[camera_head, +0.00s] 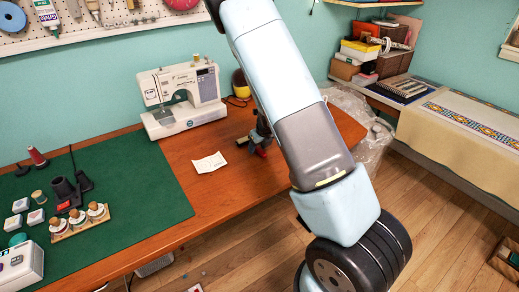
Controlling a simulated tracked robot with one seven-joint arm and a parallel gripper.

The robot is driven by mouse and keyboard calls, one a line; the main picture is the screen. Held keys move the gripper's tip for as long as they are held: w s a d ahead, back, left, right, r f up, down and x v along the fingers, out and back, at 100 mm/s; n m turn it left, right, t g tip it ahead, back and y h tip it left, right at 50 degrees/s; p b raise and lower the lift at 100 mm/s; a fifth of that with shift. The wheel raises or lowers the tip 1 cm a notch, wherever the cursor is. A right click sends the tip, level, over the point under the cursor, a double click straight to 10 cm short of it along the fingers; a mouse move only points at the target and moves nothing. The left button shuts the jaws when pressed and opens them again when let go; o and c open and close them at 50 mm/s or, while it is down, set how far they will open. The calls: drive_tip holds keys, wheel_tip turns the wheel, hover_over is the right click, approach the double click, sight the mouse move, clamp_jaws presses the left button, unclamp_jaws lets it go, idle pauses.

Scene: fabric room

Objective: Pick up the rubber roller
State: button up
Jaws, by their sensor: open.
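I cannot pick out the rubber roller for certain. A dark tool with a red part (262,142) is on the wooden table, partly hidden behind my arm; its shape is too small to tell. A black cylindrical piece (64,190) with a black and red base stands on the green mat at the left, also unclear. My arm rises from the lower right and leaves the picture at the top. I cannot make out my gripper or its fingertips.
The wooden table (217,180) carries a sewing machine (181,95), a white paper (208,163) and a green mat (140,190). A side bench (460,135) with stacked boxes is at the right. Bare floor (440,225) lies between.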

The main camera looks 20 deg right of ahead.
drive_tip(key=shift+c, duration=0.3)
clamp_jaws()
